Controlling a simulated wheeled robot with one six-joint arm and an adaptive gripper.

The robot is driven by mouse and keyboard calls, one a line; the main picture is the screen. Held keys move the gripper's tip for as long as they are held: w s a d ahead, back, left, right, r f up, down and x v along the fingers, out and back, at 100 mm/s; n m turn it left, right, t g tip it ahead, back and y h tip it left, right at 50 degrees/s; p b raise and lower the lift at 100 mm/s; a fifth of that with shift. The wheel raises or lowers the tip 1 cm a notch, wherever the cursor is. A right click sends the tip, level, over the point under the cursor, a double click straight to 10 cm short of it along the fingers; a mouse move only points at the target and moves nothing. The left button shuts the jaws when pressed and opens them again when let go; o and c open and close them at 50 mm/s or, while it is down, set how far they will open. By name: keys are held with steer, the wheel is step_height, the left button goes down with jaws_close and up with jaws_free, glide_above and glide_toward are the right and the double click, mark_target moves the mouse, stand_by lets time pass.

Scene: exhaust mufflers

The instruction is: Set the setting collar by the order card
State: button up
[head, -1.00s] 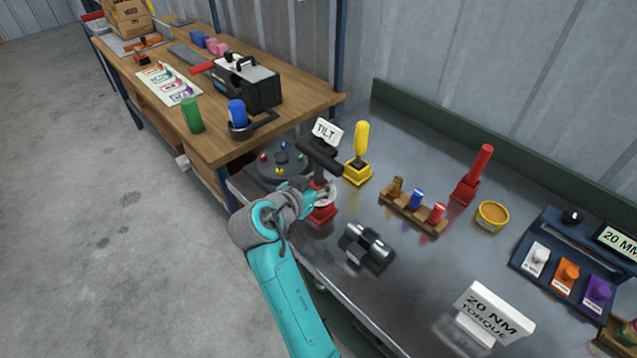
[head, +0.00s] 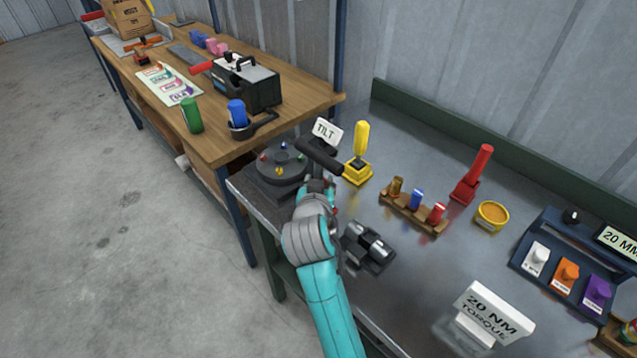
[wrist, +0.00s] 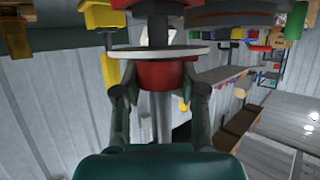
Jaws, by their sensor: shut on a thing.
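My gripper (head: 318,188) is at the near left part of the metal bench, below a black handle (head: 320,157) by the TILT sign (head: 327,131). In the wrist view my gripper (wrist: 160,88) is shut on a red collar-like piece (wrist: 160,74) on a grey post. A pale disc (wrist: 157,51) lies across it. In the head view my arm mostly hides this piece. A dark round dial (head: 282,160) with coloured studs sits just left of my gripper. A white 20 NM TORQUE sign (head: 486,313) stands at the front. A coloured card (head: 168,84) lies on the wooden table.
A grey metal fixture (head: 369,247) stands close right of my wrist. A yellow-handled tool (head: 361,153), a peg rack (head: 413,206), a red lever (head: 473,175) and a yellow tin (head: 491,215) stand farther back. A panel (head: 570,262) is at right. Bare bench lies mid-right.

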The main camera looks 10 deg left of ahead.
steer(key=shift+n+y, duration=1.1)
steer(key=shift+y, duration=0.2)
steer(key=shift+g, duration=0.4)
steer(key=o, duration=1.2)
steer(key=shift+c, duration=0.2)
steer(key=v, duration=1.2)
steer(key=shift+d, duration=0.15)
steer(key=shift+s+f, duration=0.1)
steer(key=shift+f, duration=0.05)
